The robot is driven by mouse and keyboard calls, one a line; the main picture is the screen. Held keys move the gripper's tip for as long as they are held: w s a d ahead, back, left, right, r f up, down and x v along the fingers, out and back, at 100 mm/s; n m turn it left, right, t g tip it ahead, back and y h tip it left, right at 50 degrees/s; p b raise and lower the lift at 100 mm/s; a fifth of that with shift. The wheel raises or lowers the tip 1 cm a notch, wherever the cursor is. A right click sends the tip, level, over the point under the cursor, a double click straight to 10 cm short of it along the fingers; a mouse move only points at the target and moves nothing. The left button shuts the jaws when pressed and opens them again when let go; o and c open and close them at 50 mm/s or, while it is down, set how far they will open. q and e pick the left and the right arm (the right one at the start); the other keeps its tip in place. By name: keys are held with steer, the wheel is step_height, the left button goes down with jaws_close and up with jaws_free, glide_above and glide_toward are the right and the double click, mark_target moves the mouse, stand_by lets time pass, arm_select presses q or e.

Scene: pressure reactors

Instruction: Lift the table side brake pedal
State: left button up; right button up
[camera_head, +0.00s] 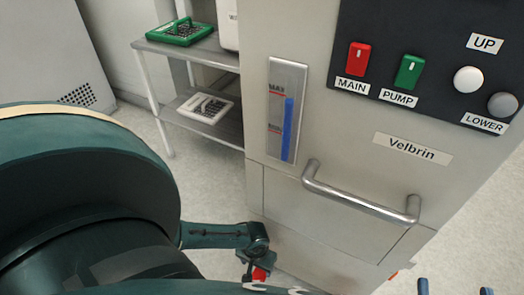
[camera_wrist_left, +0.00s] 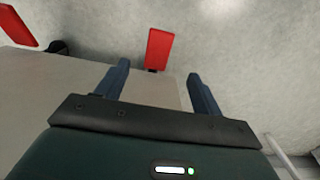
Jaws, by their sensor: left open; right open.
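A red pedal (camera_head: 260,274) shows low at the left foot of the cabinet, on the shelf side, partly hidden by my left arm. In the left wrist view a red pedal (camera_wrist_left: 158,48) stands just beyond the fingertips of my left gripper (camera_wrist_left: 158,84), between the lines of the two fingers. The fingers are apart with nothing held. I cannot tell whether they touch the pedal. Another red pedal (camera_wrist_left: 17,27) is at the upper left there. My right gripper (camera_head: 455,289) shows only its two spread fingertips at the bottom right edge, empty.
The grey Velbrin cabinet (camera_head: 340,230) with a metal handle (camera_head: 360,202) and a dark switch panel (camera_head: 430,60) fills the right. A metal shelf (camera_head: 185,45) stands behind at the left. Floor (camera_head: 215,185) is clear between them.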

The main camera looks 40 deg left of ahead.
arm_select(q)
step_height(320, 180, down, 8)
steer(key=b, duration=0.4)
steer(key=shift+f+b, duration=0.1)
steer(key=shift+b, duration=0.3)
step_height(320, 180, down, 2)
steer(key=shift+f+b, duration=0.1)
steer(key=shift+b, duration=0.65)
steer(key=shift+f+b, duration=0.3)
steer(key=shift+f, duration=0.2)
arm_select(e)
steer(key=r+y, duration=0.1)
steer(key=w+r+n+t+y, duration=0.1)
steer(key=r+t+y, duration=0.1)
steer(key=shift+w+a+r+n, duration=0.2)
steer(key=shift+a+r+n, duration=0.1)
steer(key=shift+a+r, duration=0.1)
